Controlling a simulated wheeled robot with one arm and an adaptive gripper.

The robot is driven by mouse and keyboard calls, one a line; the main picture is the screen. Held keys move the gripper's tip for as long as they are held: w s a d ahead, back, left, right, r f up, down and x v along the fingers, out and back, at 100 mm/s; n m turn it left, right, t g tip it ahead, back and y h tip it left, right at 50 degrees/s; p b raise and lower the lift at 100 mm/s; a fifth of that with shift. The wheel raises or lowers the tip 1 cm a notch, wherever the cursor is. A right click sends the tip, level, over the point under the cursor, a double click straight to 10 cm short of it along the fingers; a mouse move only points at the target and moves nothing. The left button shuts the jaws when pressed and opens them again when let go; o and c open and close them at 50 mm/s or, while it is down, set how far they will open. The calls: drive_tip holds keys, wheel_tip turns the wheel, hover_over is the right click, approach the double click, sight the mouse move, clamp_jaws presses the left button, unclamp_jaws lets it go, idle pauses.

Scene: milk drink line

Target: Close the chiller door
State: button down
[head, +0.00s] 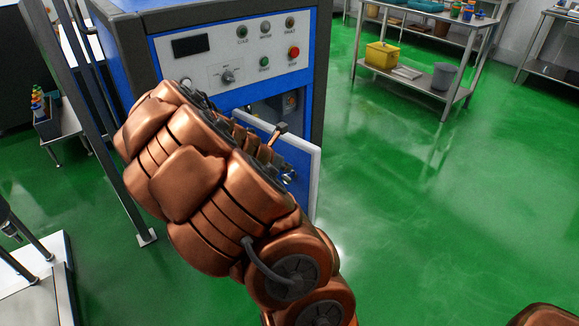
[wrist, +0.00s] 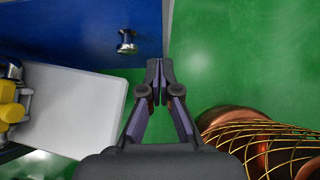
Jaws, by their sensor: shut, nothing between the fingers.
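The chiller door (head: 311,178) is a pale-edged panel standing open at the front of the blue chiller (head: 216,22) in the head view. My copper arm covers much of the door's left and lower part. In the wrist view my gripper (wrist: 160,68) is shut and empty, with its fingertips together. The tips appear beside the lower right corner of a blue panel carrying a round metal knob (wrist: 127,40). A pale panel (wrist: 72,112) lies left of the fingers. I cannot tell whether the fingers touch either panel.
The chiller's control panel (head: 238,62) has buttons and a dial. A metal shelf rack (head: 428,75) with a yellow box (head: 382,55) stands at the back right. Grey posts stand at the left. Green floor (head: 440,220) is clear to the right.

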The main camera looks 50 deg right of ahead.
sight(309, 167)
drive_tip(key=x, duration=0.3)
drive_tip(key=d+r+x, duration=0.1)
drive_tip(key=x, duration=0.6)
drive_tip(key=shift+s+d+r, duration=0.1)
drive_tip(key=shift+d+r, duration=0.05)
drive_tip(key=shift+d, duration=0.7)
